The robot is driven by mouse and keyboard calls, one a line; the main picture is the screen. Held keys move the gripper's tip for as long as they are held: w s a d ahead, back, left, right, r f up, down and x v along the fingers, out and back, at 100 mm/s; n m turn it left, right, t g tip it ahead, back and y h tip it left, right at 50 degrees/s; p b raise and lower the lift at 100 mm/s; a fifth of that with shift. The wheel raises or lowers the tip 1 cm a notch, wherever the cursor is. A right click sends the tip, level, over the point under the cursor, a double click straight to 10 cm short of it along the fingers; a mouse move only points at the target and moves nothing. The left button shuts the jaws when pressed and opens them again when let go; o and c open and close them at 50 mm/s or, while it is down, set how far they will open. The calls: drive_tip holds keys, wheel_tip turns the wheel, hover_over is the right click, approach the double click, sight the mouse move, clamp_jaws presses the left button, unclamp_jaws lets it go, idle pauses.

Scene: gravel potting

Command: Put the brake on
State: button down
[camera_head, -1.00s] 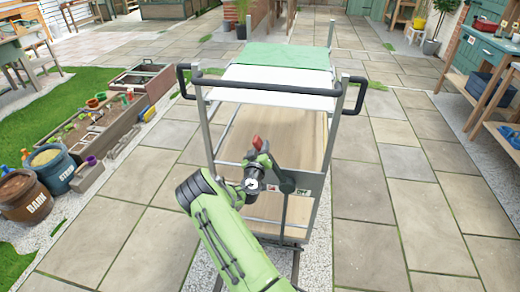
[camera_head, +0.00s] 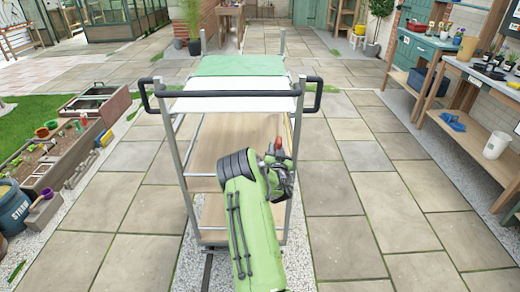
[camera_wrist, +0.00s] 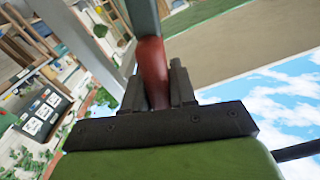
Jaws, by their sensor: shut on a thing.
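The brake lever has a red grip (camera_head: 278,143), near the right post of the trolley (camera_head: 226,94). In the wrist view the red grip (camera_wrist: 152,62) stands between the two dark jaws, with a grey-green bar above it. My gripper (camera_wrist: 156,90) is shut on this red grip. In the head view my gripper (camera_head: 277,160) is at the trolley's near end, below the black handlebar. My green arm hides the brake plate and its signs, so the lever's setting cannot be read.
The trolley has a green and white top and wooden shelves. Workbenches (camera_head: 470,80) line the right. Open paving lies on both sides.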

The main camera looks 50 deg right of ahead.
drive_tip(key=shift+s+d+f+m, duration=0.35)
drive_tip(key=shift+s+d+m, duration=0.2)
drive_tip(key=shift+s, duration=0.15)
drive_tip(key=shift+s+d+f+m, duration=0.35)
drive_tip(key=shift+s+d+m, duration=0.15)
drive_tip(key=shift+s, duration=0.2)
drive_tip(key=shift+s+d+f+m, duration=0.35)
drive_tip(key=shift+s+d+m, duration=0.1)
drive_tip(key=shift+s+d, duration=0.2)
drive_tip(key=shift+s, duration=0.1)
drive_tip(key=c, duration=1)
unclamp_jaws()
drive_tip(key=shift+d+f, duration=0.1)
drive_tip(key=shift+f, duration=0.05)
drive_tip(key=p+v, duration=0.6)
drive_tip(key=v, duration=0.9)
drive_tip(key=shift+s+a, duration=0.2)
drive_tip(key=shift+a, duration=0.15)
